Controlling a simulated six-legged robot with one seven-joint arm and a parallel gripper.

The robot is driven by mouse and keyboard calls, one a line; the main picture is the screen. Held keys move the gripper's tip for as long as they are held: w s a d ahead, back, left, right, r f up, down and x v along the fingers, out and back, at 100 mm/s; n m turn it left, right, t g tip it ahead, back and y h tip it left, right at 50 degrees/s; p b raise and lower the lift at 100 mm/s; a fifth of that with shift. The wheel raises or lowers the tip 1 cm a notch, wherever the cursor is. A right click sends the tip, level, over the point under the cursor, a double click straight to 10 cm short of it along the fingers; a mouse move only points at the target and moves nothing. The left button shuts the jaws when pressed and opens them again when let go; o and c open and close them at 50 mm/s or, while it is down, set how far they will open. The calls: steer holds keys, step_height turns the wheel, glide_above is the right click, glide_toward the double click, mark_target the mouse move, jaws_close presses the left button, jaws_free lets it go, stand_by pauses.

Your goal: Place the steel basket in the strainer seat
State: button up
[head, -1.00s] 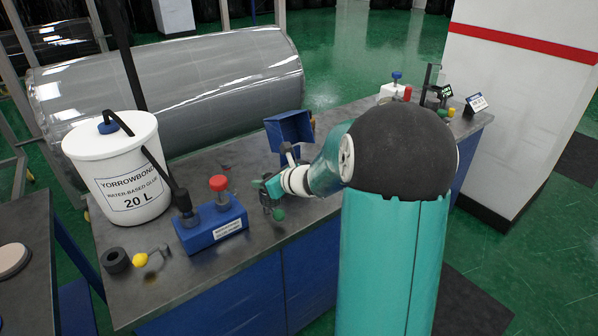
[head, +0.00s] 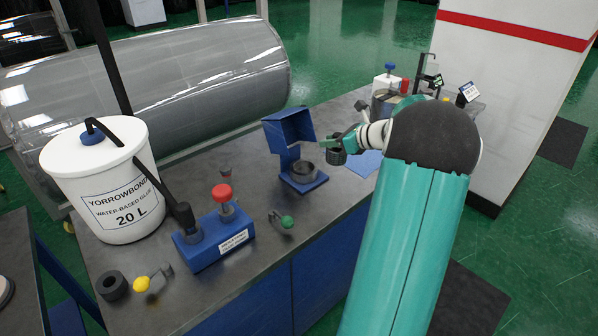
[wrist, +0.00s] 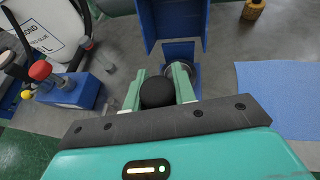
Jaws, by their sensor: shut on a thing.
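My gripper (head: 336,143) is shut on a small dark cylinder (head: 337,157), which looks like the steel basket, and holds it upright above the bench. In the wrist view my gripper (wrist: 160,74) has a black ball (wrist: 157,93) between its fingers; the rest of the held thing is hidden below. A round grey metal cup or ring (head: 303,170), perhaps the strainer seat, sits on the base of a blue hooded stand (head: 290,127). The held basket is just right of it in the head view, apart from it. In the wrist view the ring (wrist: 182,69) lies beyond the right fingertip.
A blue block (head: 212,240) with a red-capped cylinder (head: 223,195) stands left, beside a white glue bucket (head: 105,185). A green-knobbed part (head: 287,221) lies on the bench. A light-blue sheet (wrist: 280,95) lies flat right of the stand. Small items crowd the bench's far end.

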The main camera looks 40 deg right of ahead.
steer(key=shift+w+a+f, duration=0.2)
steer(key=shift+w+f, duration=3)
steer(key=shift+w, duration=0.25)
steer(key=shift+w+a+f, duration=0.2)
steer(key=shift+w+f, duration=2.95)
steer(key=shift+w, duration=0.3)
steer(key=shift+f, duration=0.15)
steer(key=o, duration=1)
